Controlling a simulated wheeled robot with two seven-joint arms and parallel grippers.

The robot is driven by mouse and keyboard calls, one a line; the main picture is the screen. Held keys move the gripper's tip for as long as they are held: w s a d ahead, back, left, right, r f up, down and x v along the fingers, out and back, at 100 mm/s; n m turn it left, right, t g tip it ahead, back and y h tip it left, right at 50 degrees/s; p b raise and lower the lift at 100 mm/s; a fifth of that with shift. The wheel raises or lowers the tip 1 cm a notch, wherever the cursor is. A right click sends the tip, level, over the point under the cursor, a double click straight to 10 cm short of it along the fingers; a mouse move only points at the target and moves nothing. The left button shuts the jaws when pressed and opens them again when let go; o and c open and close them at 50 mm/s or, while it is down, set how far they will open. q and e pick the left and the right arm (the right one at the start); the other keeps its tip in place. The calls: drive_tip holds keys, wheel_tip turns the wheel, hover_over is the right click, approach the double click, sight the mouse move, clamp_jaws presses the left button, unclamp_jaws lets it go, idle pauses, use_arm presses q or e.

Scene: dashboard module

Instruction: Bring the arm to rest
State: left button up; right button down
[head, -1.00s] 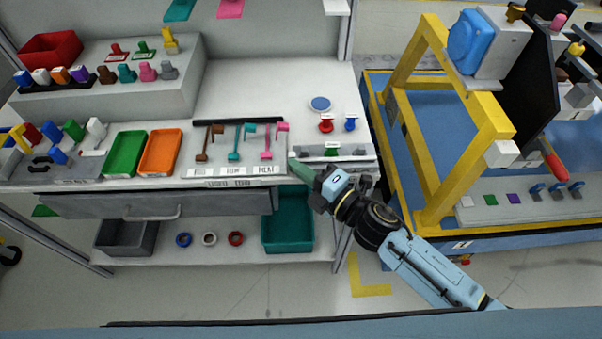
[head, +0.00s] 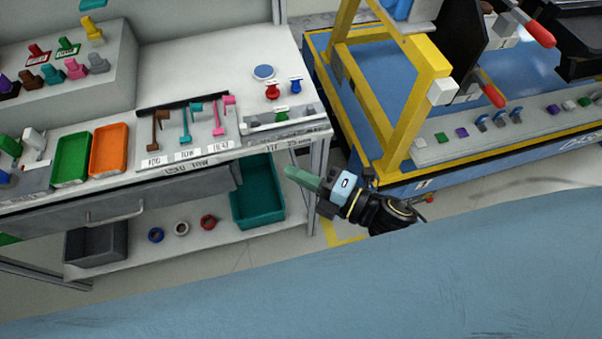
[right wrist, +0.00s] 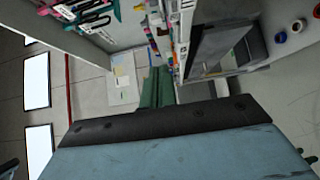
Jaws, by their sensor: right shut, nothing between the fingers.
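My right gripper (head: 303,179) shows in the head view in front of the right end of the workbench, below the bench top and right of the teal bin. Its green fingers are shut together with nothing between them. The green fingers (right wrist: 157,88) also show in the right wrist view, close together and pointing away from the camera. My right forearm is partly hidden behind a large blue surface in the foreground. My left gripper is not in the frames.
The workbench (head: 235,60) holds green (head: 72,158) and orange (head: 109,148) trays and several hanging levers. A teal bin (head: 258,200) and grey bin (head: 95,245) stand on the lower shelf. A yellow frame (head: 405,110) on a blue table (head: 335,75) stands at the right.

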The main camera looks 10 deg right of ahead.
drive_tip(key=shift+s+d, duration=0.1)
drive_tip(key=shift+d, duration=0.1)
idle(0.5)
drive_tip(key=s+d+f+m+g+h, duration=0.1)
drive_tip(key=d+f+m+h, duration=0.5)
drive_tip(key=f, duration=0.6)
drive_tip(key=s+d+f+m+g+h, duration=0.1)
drive_tip(key=d+f+m+h, duration=0.2)
drive_tip(key=d+f+m, duration=0.7)
drive_tip(key=s+d+f+m+g+h, duration=0.3)
drive_tip(key=s+f+g, duration=0.2)
drive_tip(key=s+f, duration=0.9)
drive_tip(key=s+f+m+g, duration=0.2)
drive_tip(key=s+f, duration=0.1)
drive_tip(key=s, duration=0.4)
drive_tip(key=s+d+f+m+g+h, duration=0.1)
drive_tip(key=s+f+m+g, duration=0.1)
drive_tip(key=s, duration=0.5)
wheel_tip(320, 180, down, 2)
drive_tip(key=shift+s+d+f+m+g+h, duration=0.2)
drive_tip(key=shift+m+g+h, duration=0.1)
drive_tip(key=shift+m, duration=0.4)
